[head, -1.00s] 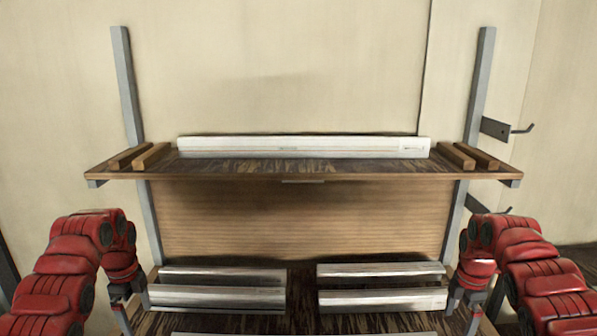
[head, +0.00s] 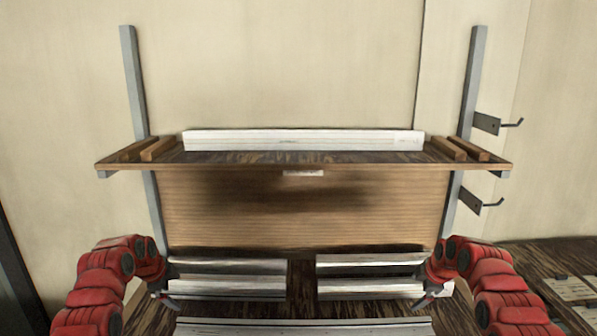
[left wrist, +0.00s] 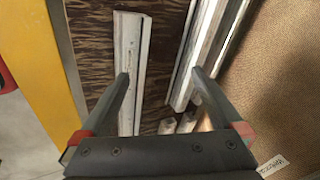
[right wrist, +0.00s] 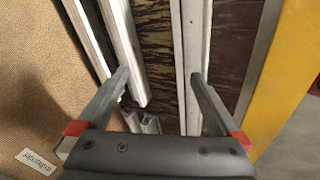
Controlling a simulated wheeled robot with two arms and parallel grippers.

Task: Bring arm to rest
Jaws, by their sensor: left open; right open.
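My left gripper (head: 163,290) hangs at the outer ends of the left metal profiles (head: 228,287) on the bench in the head view. In the left wrist view its fingers (left wrist: 160,76) are spread, with nothing held between them. My right gripper (head: 425,298) is at the outer ends of the right metal profiles (head: 368,285). In the right wrist view its fingers (right wrist: 158,76) are also spread and empty. Whether either gripper touches a profile, I cannot tell. Both red arms are bent, left and right of the bench.
A long pale profile (head: 300,140) lies on the raised shelf (head: 300,166), between wooden blocks (head: 158,148). Another long profile (head: 300,327) lies at the bench front. Grey posts (head: 468,85) rise at both sides, with hooks (head: 490,203) at right.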

